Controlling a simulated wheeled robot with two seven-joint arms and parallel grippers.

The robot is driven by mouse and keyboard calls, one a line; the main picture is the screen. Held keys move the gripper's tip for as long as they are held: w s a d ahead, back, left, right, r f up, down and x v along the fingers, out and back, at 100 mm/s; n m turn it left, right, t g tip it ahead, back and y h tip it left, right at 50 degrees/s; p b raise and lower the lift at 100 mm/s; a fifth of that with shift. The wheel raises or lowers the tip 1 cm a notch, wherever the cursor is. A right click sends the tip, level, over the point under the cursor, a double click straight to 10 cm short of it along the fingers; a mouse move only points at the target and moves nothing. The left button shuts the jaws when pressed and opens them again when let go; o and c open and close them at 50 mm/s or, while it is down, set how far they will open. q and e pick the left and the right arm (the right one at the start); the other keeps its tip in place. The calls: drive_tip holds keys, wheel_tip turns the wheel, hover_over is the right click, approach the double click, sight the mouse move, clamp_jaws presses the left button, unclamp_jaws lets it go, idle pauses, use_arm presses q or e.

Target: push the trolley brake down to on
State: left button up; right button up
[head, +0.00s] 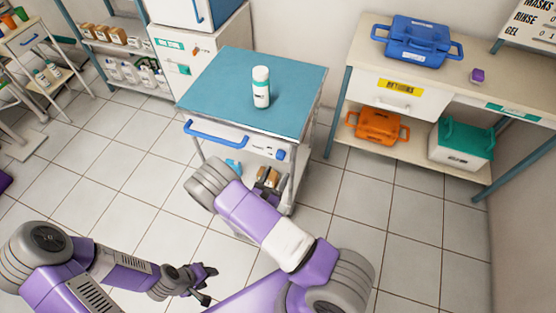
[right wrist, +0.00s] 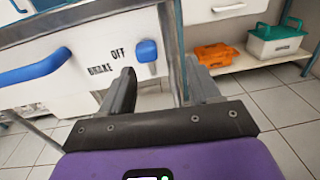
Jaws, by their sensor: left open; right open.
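The trolley (head: 205,85) has a teal top and a white front panel with a blue push handle (head: 215,136) at its left. The blue brake lever (right wrist: 147,51) sits on the panel beside the printed word OFF, with BRAKE printed lower left. It also shows in the head view (head: 280,154). My right gripper (right wrist: 160,78) is open and empty in front of the panel, with the lever between and just beyond its fingertips; contact cannot be told. My left gripper (head: 211,286) is open and empty, low over the floor.
A white bottle (head: 261,88) stands on the trolley top. At the right a bench (head: 345,75) holds a blue case (head: 417,42), with an orange case (head: 379,125) and a green-lidded box (head: 462,145) below. Tiled floor is clear left of the trolley.

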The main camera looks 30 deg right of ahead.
sight(279, 158)
drive_tip(key=shift+n+t, duration=0.4)
drive_tip(key=x, duration=0.2)
drive_tip(key=w+b+x, duration=0.1)
drive_tip(key=x, duration=0.2)
drive_tip(key=a+x, duration=0.1)
drive_tip(key=x, duration=0.1)
drive_tip(key=shift+w+d+b, duration=0.1)
drive_tip(key=shift+w+b, duration=0.15)
drive_tip(key=shift+b, duration=0.15)
clamp_jaws()
